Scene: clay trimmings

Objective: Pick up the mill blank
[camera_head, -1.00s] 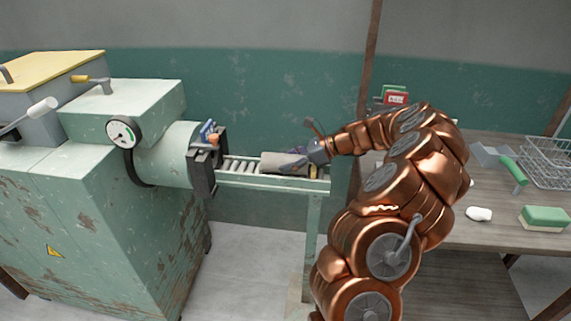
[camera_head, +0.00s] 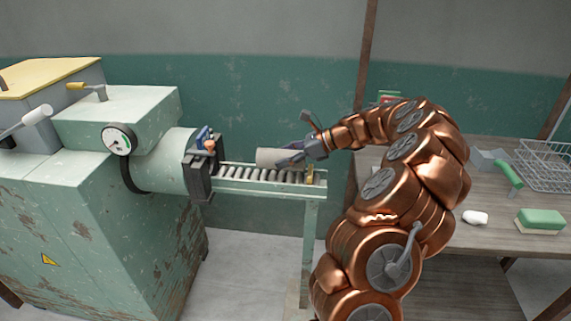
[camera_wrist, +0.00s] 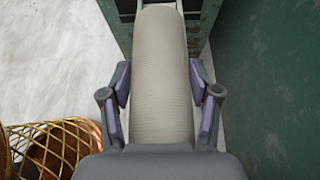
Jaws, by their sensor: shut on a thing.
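The mill blank (camera_head: 270,157) is a pale grey-beige clay cylinder lying lengthwise over the roller stand (camera_head: 262,190). My gripper (camera_head: 290,159) is shut on the blank near its right end, and the blank appears raised a little above the rollers. In the wrist view the blank (camera_wrist: 162,75) runs straight away between my gripper's two fingers (camera_wrist: 161,95), with a finger pad against each side. Its near end is hidden by the gripper body.
A green machine (camera_head: 80,200) with a gauge and a dark clamp at its mouth (camera_head: 202,168) stands left of the rollers. A wooden table (camera_head: 465,235) at right carries a green sponge (camera_head: 541,220), a white lump (camera_head: 475,217) and a wire basket (camera_head: 545,165). A wall is close behind.

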